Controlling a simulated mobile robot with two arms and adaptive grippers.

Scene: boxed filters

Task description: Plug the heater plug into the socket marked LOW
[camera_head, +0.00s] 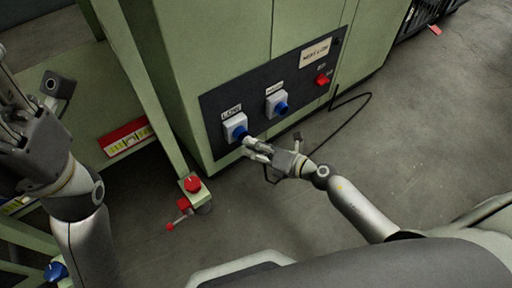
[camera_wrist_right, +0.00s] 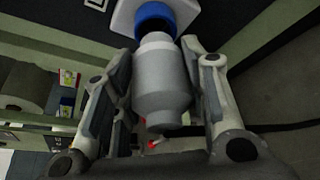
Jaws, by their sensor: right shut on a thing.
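The LOW socket (camera_head: 235,127) is a white block with a blue round mouth on the cabinet's dark panel, its label above it. My right gripper (camera_head: 258,147) is in front of it, shut on the grey heater plug (camera_wrist_right: 161,82). In the right wrist view the plug lies between both fingers, its front end lined up with the blue socket mouth (camera_wrist_right: 154,17) and meeting or entering it; how deep I cannot tell. My left gripper (camera_head: 30,82) is raised at the far left, fingers apart and seemingly empty.
A second white socket with a blue mouth (camera_head: 276,103) sits right of LOW, near a red switch (camera_head: 322,80). A black cable (camera_head: 355,112) loops over the floor. A red knob box (camera_head: 192,184) stands on the green frame at left.

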